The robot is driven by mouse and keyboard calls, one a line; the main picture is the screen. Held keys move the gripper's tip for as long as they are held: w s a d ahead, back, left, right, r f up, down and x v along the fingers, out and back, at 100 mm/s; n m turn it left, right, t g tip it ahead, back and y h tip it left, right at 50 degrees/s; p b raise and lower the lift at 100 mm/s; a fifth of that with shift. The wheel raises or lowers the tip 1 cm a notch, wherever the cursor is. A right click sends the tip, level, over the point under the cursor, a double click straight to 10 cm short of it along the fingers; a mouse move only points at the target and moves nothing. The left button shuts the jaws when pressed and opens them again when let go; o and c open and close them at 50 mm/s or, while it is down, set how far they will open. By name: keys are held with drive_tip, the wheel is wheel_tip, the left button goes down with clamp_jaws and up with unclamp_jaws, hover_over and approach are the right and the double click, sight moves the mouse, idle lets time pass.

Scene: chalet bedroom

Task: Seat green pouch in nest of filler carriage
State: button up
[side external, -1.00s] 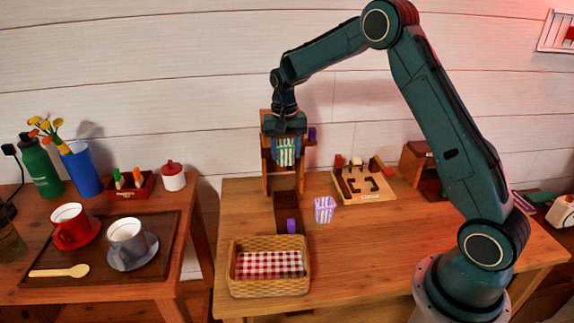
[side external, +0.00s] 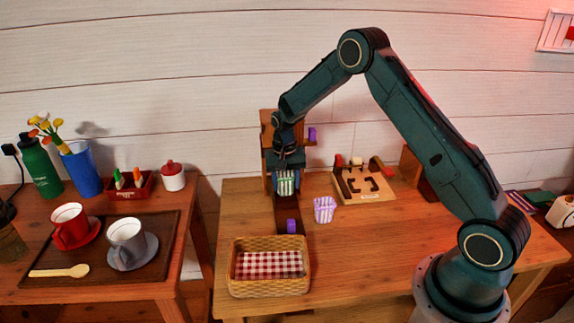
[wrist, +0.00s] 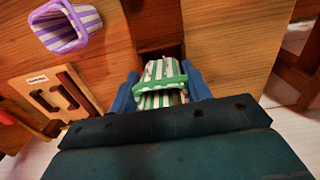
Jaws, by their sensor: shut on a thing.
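The green-and-white striped pouch (side external: 286,184) is between the fingers of my gripper (side external: 285,178). In the wrist view the pouch (wrist: 160,84) shows its green rim, with a blue finger of my gripper (wrist: 163,92) on each side. My gripper is shut on it. The filler carriage, a dark wooden track with an upright frame (side external: 267,125), stands at the back of the table. The pouch is low over the dark track (side external: 288,217), in front of the frame. The nest is hidden behind the pouch and gripper, so I cannot tell whether the pouch touches it.
A purple striped pouch (side external: 324,209) stands right of the track. A purple block (side external: 292,226) is at the track's near end. A wicker basket (side external: 269,288) with checked cloth is in front. A wooden board with slots (side external: 362,197) lies at the back right. The table's right front is clear.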

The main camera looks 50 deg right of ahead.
sight(286, 195)
drive_tip(key=shift+f, duration=1.7)
drive_tip(key=shift+f, duration=0.3)
drive_tip(key=shift+s+f, duration=0.1)
drive_tip(key=shift+f, duration=0.2)
drive_tip(key=o, duration=1)
drive_tip(key=shift+a, duration=0.1)
drive_tip(key=shift+o, duration=0.2)
drive_tip(key=shift+a, duration=0.1)
wheel_tip(286, 195, up, 13)
drive_tip(key=shift+w+r, duration=0.15)
drive_tip(key=shift+w, duration=0.05)
